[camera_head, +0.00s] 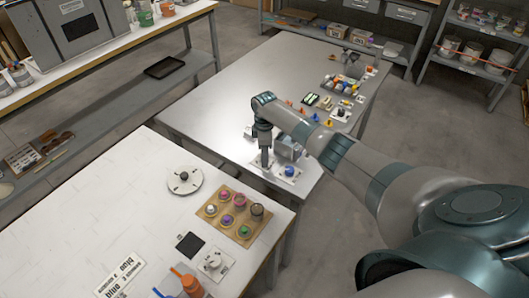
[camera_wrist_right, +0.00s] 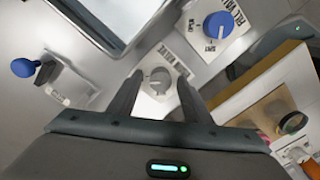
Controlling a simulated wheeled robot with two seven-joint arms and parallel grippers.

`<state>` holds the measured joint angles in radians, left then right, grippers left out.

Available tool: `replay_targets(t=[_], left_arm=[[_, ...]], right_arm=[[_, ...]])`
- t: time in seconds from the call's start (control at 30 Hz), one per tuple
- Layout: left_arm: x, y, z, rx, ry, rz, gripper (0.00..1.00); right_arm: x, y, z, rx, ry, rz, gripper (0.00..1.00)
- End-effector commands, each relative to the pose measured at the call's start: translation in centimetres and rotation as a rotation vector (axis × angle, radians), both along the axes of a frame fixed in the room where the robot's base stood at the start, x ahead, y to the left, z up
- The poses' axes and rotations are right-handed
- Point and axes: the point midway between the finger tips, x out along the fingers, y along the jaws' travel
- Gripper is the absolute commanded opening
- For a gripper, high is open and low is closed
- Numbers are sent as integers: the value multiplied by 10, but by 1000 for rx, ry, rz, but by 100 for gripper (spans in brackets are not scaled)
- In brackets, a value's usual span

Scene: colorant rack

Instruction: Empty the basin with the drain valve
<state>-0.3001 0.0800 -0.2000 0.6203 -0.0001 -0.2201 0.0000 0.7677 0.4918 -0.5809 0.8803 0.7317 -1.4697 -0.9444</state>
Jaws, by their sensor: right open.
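My right gripper (camera_head: 266,160) points down over the near end of the grey table. In the right wrist view its open fingers (camera_wrist_right: 159,84) stand on either side of a grey round knob (camera_wrist_right: 157,78) on a white plate. The lettering beside it is partly legible and ends in "VALVE". I cannot tell whether the fingers touch the knob. The basin (camera_wrist_right: 119,32) shows partly at the top left, with a pale, shiny inside. A blue knob (camera_wrist_right: 219,25) on a plate reading "FILL VALVE" sits at the upper right; a blue knob shows in the head view (camera_head: 290,170). My left gripper is not visible.
A blue-ended lever (camera_wrist_right: 26,67) lies left of my fingers. A wooden holder (camera_wrist_right: 265,85) is at the right. In the head view, a brown tray (camera_head: 219,224) of colored pots stands on the white table (camera_head: 110,205). Small items crowd the grey table's far right side.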

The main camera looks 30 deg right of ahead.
Motion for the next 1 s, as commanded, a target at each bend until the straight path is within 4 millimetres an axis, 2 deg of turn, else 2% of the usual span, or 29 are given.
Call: replay_targets(t=[0.27, 0.43, 1.0], left_arm=[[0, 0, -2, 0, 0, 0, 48], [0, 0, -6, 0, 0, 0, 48], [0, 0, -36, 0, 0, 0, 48]], right_arm=[[1, 0, 10, 0, -1, 0, 45], [0, 0, 29, 0, -2, 1, 45], [1, 0, 139, 0, -4, 0, 45]])
